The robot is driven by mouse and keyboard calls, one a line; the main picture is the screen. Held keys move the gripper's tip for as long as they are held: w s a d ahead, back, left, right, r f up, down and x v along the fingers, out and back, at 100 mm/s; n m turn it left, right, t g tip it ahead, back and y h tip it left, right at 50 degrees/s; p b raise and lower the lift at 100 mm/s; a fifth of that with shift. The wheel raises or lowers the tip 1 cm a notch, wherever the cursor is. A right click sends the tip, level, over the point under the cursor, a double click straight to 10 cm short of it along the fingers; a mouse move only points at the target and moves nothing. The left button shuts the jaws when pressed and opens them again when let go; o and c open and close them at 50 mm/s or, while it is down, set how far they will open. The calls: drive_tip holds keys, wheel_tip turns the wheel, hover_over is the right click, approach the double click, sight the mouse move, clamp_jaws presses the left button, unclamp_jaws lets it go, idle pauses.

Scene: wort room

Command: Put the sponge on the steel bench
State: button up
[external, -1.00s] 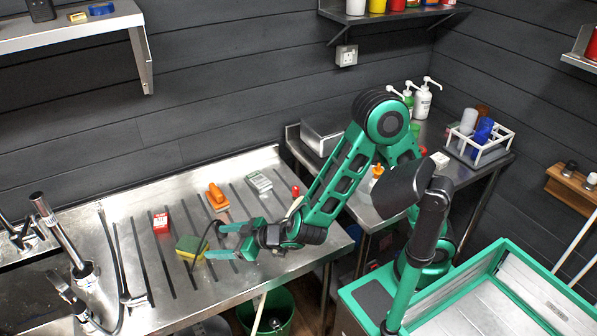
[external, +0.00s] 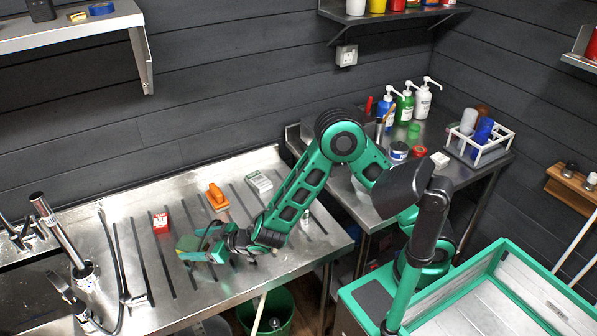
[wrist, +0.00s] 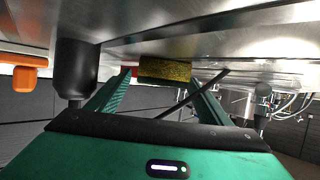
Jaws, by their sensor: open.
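The sponge (external: 186,243), green on top and yellow below, lies on the grooved steel drainboard (external: 135,215) beside the sink. My gripper (external: 193,247) is low over the drainboard with its fingers open on either side of the sponge. In the wrist view the yellow speckled sponge (wrist: 165,69) shows between the open fingertips (wrist: 163,80); whether they touch it I cannot tell. Part of the sponge is hidden by my fingers in the external view. A separate steel bench (external: 446,180) stands to the right, past the drainboard.
On the drainboard are a red box (external: 160,222), an orange scraper-like item (external: 217,197) and a pale box (external: 259,182). The bench holds pump bottles (external: 404,106), a white caddy (external: 493,148), tins and a white block (external: 440,160). Its front has some bare steel.

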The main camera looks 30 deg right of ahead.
drive_tip(key=shift+x, duration=0.95)
drive_tip(key=c, duration=1.2)
